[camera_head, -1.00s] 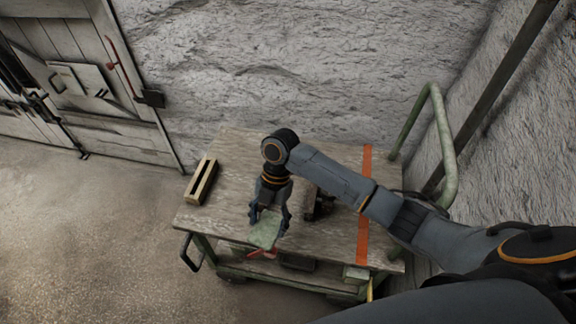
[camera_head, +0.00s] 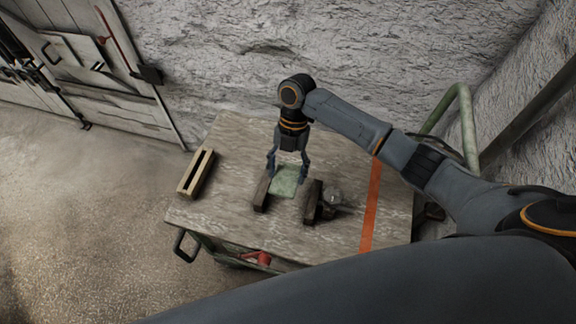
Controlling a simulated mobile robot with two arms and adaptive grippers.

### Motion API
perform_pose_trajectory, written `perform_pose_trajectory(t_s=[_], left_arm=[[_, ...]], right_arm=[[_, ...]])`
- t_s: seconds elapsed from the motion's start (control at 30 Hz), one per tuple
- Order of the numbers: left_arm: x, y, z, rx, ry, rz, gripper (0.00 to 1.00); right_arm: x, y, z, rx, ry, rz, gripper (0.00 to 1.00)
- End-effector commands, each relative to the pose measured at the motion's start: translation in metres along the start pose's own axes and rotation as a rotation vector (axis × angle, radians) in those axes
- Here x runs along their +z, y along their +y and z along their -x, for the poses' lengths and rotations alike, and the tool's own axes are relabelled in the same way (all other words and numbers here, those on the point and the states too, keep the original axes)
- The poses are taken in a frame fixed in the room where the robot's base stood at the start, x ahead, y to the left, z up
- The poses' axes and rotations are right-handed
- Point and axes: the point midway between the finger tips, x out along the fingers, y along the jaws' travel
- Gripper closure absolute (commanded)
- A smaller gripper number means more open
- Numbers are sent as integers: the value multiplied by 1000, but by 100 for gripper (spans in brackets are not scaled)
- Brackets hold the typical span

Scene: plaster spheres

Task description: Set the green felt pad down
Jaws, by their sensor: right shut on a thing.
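The green felt pad (camera_head: 285,182) is a flat, pale green square between the fingers of my right gripper (camera_head: 287,172). My right gripper points down over the cart top and is shut on the pad. The pad shows between two dark blocks, the left block (camera_head: 262,192) and the right block (camera_head: 312,202). I cannot tell whether the pad touches the cart top or the blocks. My left gripper is not in view.
The wooden cart top (camera_head: 225,215) bears a slotted wooden block (camera_head: 196,173) at left and an orange stripe (camera_head: 371,205) at right. A greyish round thing (camera_head: 333,197) sits beside the right block. The front left of the top is clear.

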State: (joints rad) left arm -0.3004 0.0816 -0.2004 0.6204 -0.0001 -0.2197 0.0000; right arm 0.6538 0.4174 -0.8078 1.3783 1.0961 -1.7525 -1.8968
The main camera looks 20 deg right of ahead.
Motion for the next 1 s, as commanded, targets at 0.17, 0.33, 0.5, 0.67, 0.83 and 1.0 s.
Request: perform_pose_trajectory(t_s=[0.17,0.33,0.5,0.67,0.83,1.0], left_arm=[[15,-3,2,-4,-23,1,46],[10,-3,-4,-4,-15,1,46],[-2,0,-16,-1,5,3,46],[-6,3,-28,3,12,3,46],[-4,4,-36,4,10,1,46],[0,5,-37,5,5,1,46]], right_arm=[[1,0,2,1,2,-2,56],[5,0,-6,1,4,-4,56],[11,0,-22,0,5,-4,56],[18,0,-38,1,5,-3,56],[22,0,-49,1,5,-3,56],[23,0,-51,1,4,-3,56]])
